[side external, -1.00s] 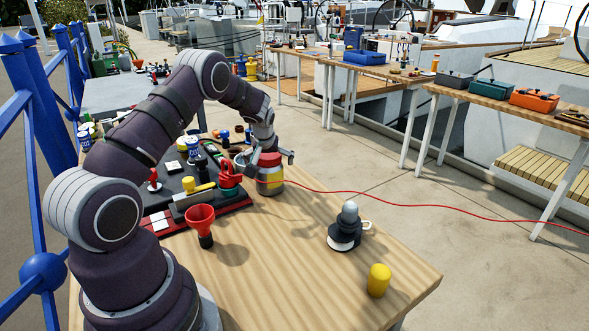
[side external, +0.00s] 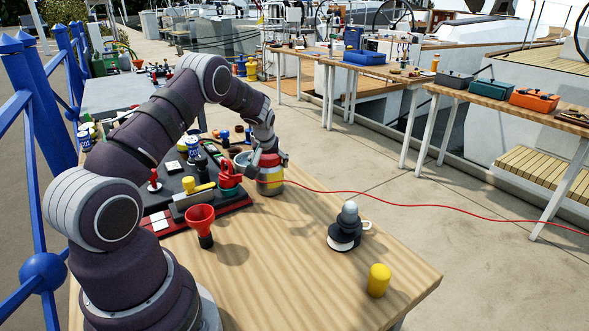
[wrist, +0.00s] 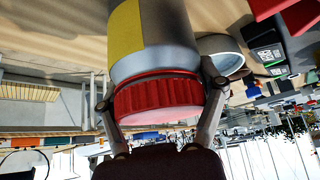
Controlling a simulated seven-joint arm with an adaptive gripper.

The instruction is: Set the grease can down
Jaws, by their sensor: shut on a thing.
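The grease can (side external: 270,183) has a grey body, a yellow band and a red ribbed lid. It stands upright near the far right edge of the wooden table (side external: 285,260). Its base looks level with the table top; I cannot tell whether a thin gap is left. My gripper (side external: 268,163) is above it, with its fingers shut on its upper part. In the wrist view the can (wrist: 170,35) fills the middle, and my gripper (wrist: 158,98) has one finger on each side by the red lid. The can's underside is hidden.
Close left of the can are a red object (side external: 229,178) and a grey bowl (side external: 243,158). A red funnel (side external: 201,218), a dark item with a light bulb-like top (side external: 346,230) and a yellow cup (side external: 379,280) stand nearer. The table's middle is clear. A red line (side external: 420,207) runs right.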

